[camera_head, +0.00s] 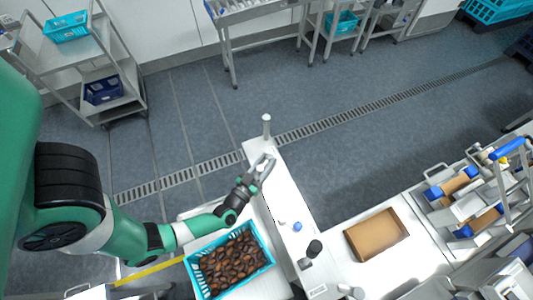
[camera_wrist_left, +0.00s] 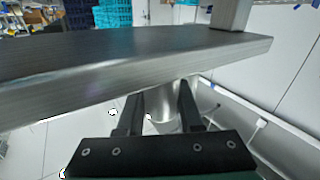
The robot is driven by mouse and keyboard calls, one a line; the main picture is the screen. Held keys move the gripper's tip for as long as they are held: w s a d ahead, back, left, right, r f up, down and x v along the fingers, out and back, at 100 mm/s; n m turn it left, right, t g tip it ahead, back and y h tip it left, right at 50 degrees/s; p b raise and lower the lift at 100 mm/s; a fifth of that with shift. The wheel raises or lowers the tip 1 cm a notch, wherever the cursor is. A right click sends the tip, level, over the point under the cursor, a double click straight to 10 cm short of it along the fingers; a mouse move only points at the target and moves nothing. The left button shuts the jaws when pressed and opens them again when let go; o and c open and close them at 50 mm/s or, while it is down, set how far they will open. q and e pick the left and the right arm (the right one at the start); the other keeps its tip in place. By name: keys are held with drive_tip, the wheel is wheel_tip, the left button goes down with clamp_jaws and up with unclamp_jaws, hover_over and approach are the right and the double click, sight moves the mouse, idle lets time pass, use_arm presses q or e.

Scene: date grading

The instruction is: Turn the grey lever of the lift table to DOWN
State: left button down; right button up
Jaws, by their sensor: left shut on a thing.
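My left gripper (camera_head: 262,166) reaches over the narrow white top beside the blue crate, close to an upright grey post (camera_head: 266,126). In the left wrist view its two dark fingers (camera_wrist_left: 163,108) stand on either side of a grey metal piece (camera_wrist_left: 163,118), which I take to be the lever, and are shut on it. A broad brushed-metal bar (camera_wrist_left: 120,65) crosses just beyond and above the fingers and hides part of what lies behind. No DOWN marking can be read. My right gripper is not in view.
A blue crate full of dates (camera_head: 191,272) stands beside my left forearm. A brown open box (camera_head: 349,243) and a black knob-like item (camera_head: 314,248) are on the white worktop to the right. Metal trolleys stand at the back. The grey floor beyond the post is clear.

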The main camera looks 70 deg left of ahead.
use_arm(q)
drive_tip(key=shift+r+n+g+y+p, duration=0.4)
drive_tip(key=shift+r+y, duration=0.1)
drive_tip(key=shift+a+f+n+g+y, duration=0.1)
drive_tip(key=shift+f+n+g+y, duration=0.1)
drive_tip(key=shift+n+g+y, duration=0.3)
drive_tip(key=shift+s+a+f+n+g+y, duration=0.1)
drive_tip(key=shift+s+a+n+g+y, duration=0.1)
drive_tip(key=shift+n+g+y, duration=0.3)
drive_tip(key=shift+s+a+f+n+g+y, duration=0.1)
drive_tip(key=shift+s+n+g+y, duration=0.15)
drive_tip(key=shift+g+y, duration=0.35)
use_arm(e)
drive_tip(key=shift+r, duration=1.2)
use_arm(q)
drive_tip(key=c, duration=0.6)
unclamp_jaws()
drive_tip(key=shift+d, duration=0.1)
drive_tip(key=v, duration=1.1)
drive_tip(key=shift+s+d, duration=0.2)
drive_tip(key=shift+d, duration=0.05)
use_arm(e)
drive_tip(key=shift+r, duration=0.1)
